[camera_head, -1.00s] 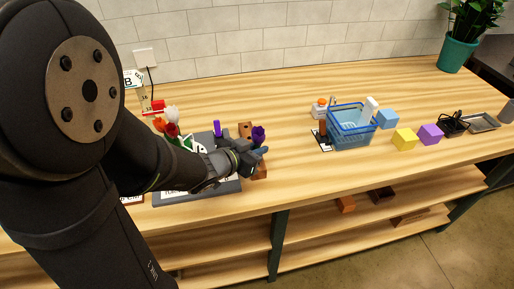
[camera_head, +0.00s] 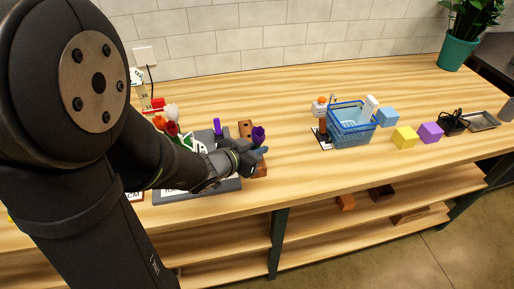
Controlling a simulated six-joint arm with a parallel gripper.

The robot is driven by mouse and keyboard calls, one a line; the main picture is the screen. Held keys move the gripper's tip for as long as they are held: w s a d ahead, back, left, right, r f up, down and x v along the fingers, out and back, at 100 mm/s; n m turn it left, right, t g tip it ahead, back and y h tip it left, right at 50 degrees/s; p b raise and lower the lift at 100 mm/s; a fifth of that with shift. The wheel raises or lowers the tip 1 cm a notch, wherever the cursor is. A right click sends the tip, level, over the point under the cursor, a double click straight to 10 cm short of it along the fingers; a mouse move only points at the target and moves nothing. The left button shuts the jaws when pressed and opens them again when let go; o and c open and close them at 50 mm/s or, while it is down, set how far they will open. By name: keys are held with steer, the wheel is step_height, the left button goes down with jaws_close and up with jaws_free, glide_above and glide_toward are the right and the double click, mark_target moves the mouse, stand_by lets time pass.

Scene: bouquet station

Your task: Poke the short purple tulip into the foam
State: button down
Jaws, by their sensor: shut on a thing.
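A purple tulip head (camera_head: 258,134) stands up at the fingers of my gripper (camera_head: 256,156). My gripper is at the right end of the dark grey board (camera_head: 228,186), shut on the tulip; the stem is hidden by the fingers. Red and white flowers (camera_head: 172,120) stand at the board's left, partly behind my arm. A slim purple upright piece (camera_head: 217,127) stands further back. I cannot make out the foam clearly; my arm and gripper cover much of the board.
A wooden block with holes (camera_head: 245,129) stands just behind my gripper. To the right are a blue basket (camera_head: 351,129), a blue cube (camera_head: 387,117), a yellow cube (camera_head: 405,138) and a purple cube (camera_head: 430,132). The tabletop between board and basket is clear.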

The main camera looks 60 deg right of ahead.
steer(key=shift+f, duration=0.65)
stand_by(0.9)
stand_by(0.6)
steer(key=c, duration=1.4)
jaws_free()
steer(key=shift+c, duration=0.2)
steer(key=shift+a, duration=0.1)
steer(key=v, duration=0.6)
steer(key=shift+a+r, duration=0.15)
steer(key=shift+a, duration=0.2)
steer(key=shift+w, duration=0.15)
steer(key=o, duration=0.6)
steer(key=shift+c, duration=0.2)
